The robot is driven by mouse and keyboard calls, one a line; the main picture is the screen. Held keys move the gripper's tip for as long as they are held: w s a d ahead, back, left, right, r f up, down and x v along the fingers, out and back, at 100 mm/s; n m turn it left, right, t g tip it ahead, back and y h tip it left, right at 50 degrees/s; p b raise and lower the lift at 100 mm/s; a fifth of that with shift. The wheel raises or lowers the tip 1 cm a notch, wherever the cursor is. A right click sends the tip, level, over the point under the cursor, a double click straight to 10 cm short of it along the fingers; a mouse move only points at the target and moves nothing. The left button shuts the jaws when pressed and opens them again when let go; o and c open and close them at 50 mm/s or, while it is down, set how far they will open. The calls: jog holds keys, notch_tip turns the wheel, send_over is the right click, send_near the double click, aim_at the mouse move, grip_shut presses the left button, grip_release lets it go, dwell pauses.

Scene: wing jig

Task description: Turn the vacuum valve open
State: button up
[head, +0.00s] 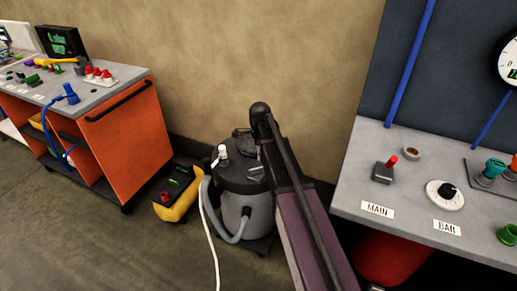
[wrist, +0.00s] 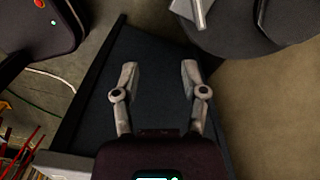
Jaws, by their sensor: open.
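No part in view is labelled as the vacuum valve, so I cannot tell for sure which fitting it is. On the grey bench at the right of the head view stand a small box with a red-tipped lever (head: 384,171), a black knob on a white dial (head: 446,194), a teal-topped fitting (head: 490,172) and a green knob (head: 507,234). My gripper (wrist: 160,70) is open and empty in the wrist view, over a dark flat surface. It is not clearly visible in the head view, where my arm reaches away from the bench fittings.
A grey shop vacuum (head: 241,183) with a hose stands on the floor near my arm. A yellow-and-black case (head: 177,196) sits beside it. An orange cart (head: 128,136) is at left. Blue pipes (head: 410,62) and a gauge (head: 510,62) are on the panel behind the bench.

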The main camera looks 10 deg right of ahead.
jog(key=s+r+n+p, duration=0.2)
jog(key=s+n, duration=0.5)
jog(key=s, duration=0.2)
jog(key=s+r+n+p, duration=0.2)
jog(key=s+r+n, duration=0.1)
jog(key=s+n, duration=0.5)
jog(key=shift+s+p, duration=0.35)
jog(key=shift+p, duration=0.05)
jog(key=shift+w, duration=0.1)
dwell(0.4)
jog(key=m+b, duration=0.7)
jog(key=m, duration=0.5)
send_over(257, 168)
notch_tip(257, 168, down, 7)
jog(key=shift+a, duration=0.1)
jog(key=shift+f, duration=0.15)
notch_tip(257, 168, down, 13)
jog(key=b, duration=1.3)
jog(key=shift+f+b, duration=0.2)
jog(key=shift+b, duration=0.15)
